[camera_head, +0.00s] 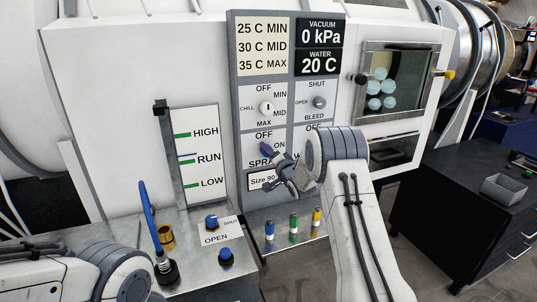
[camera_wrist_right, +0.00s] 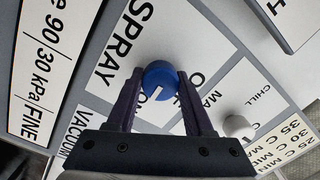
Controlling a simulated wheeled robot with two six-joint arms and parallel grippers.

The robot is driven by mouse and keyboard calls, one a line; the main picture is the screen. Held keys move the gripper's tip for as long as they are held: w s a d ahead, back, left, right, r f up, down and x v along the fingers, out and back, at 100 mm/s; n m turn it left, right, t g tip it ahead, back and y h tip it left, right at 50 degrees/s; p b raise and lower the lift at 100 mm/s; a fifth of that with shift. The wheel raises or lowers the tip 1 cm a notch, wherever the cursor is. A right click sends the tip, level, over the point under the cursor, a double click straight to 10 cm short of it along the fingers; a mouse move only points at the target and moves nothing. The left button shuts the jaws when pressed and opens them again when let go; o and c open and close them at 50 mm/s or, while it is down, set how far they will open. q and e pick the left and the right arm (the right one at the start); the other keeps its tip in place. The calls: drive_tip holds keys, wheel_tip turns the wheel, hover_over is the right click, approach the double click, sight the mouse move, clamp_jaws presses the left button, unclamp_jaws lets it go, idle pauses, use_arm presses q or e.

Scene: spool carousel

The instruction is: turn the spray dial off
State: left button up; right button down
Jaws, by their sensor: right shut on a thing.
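The spray dial is a blue round knob (camera_wrist_right: 160,76) with a white pointer line, on a white plate marked SPRAY. In the right wrist view the pointer line runs toward the bottom of the picture, and the OFF lettering is to the right, partly hidden by a finger. My right gripper (camera_wrist_right: 158,84) is shut on the dial, one dark finger on each side.
The white chill dial (camera_head: 266,107) is just above, with the bleed dial (camera_head: 319,102) to its right. Below the panel, blue, green and yellow small bottles (camera_head: 293,224) stand on a ledge. A blue knob (camera_head: 211,222) sits on the bench at left.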

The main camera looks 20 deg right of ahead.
drive_tip(key=n+b, duration=0.3)
drive_tip(key=shift+f+n+b, duration=0.15)
drive_tip(key=shift+n+b, duration=0.2)
drive_tip(key=shift+n, duration=0.05)
drive_tip(key=n+b, duration=0.4)
drive_tip(key=shift+h, duration=0.3)
drive_tip(key=n+b, duration=0.4)
drive_tip(key=shift+n+g, duration=0.3)
drive_tip(key=shift+r+n+h+b, duration=0.2)
drive_tip(key=shift+n+h+b, duration=0.1)
drive_tip(key=shift+n+b, duration=1.8)
drive_tip(key=shift+c, duration=1.4)
unclamp_jaws()
drive_tip(key=shift+a, duration=0.1)
drive_tip(key=shift+s, duration=0.1)
